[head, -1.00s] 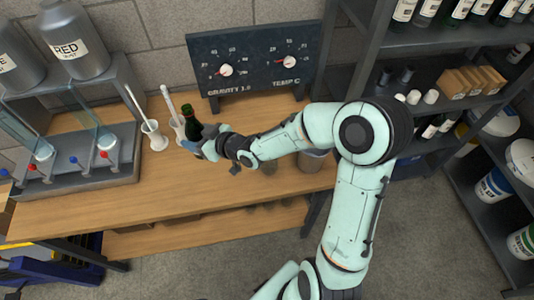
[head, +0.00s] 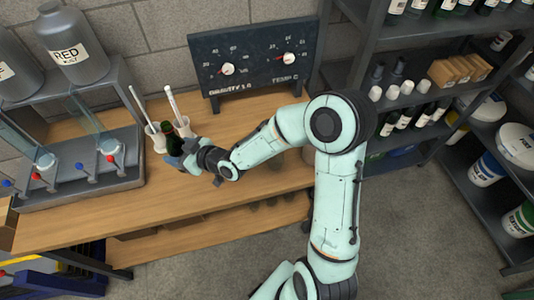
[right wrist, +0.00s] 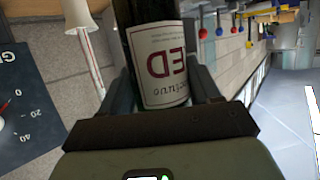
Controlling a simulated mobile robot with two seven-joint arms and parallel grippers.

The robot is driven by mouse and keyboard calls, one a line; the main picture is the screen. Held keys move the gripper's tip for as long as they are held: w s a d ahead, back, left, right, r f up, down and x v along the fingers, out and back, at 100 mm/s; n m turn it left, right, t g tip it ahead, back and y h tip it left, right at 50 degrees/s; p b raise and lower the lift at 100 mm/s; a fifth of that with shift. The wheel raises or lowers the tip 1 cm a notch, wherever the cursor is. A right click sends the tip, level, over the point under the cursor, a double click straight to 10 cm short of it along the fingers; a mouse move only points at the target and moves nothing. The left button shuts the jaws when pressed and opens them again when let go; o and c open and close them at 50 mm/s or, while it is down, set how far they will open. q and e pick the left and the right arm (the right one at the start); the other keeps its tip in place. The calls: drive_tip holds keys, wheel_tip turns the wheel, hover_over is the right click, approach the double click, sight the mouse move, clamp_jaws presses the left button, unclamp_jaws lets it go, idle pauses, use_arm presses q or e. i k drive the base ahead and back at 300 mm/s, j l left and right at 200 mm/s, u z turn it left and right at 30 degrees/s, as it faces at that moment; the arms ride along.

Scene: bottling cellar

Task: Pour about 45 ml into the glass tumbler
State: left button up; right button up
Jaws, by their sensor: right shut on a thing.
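My right gripper (head: 178,158) is shut on a dark green bottle (head: 173,142) above the wooden bench, in front of two white cylinders. In the right wrist view the bottle's pale label (right wrist: 164,65) with "ED" in red letters sits between the two fingers (right wrist: 165,90), upside down in that picture. I cannot tell how far the bottle is tilted. I cannot make out the glass tumbler in either view; the arm and gripper cover part of the bench. My left gripper is not in view.
Two white cylinders (head: 157,143) with thin rods stand behind the bottle. A filling stand (head: 85,185) with red and blue knobs is at left, below a grey RED tank (head: 75,50). A gauge board (head: 250,85) stands at the back. The bench front (head: 150,215) is clear.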

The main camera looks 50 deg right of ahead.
sight(275, 162)
drive_tip(key=i+j, duration=0.1)
drive_tip(key=j, duration=0.25)
drive_tip(key=i+j, duration=0.1)
drive_tip(key=j, duration=0.25)
drive_tip(key=j+z, duration=0.1)
drive_tip(key=j, duration=0.25)
drive_tip(key=i+z, duration=0.1)
drive_tip(key=z, duration=1)
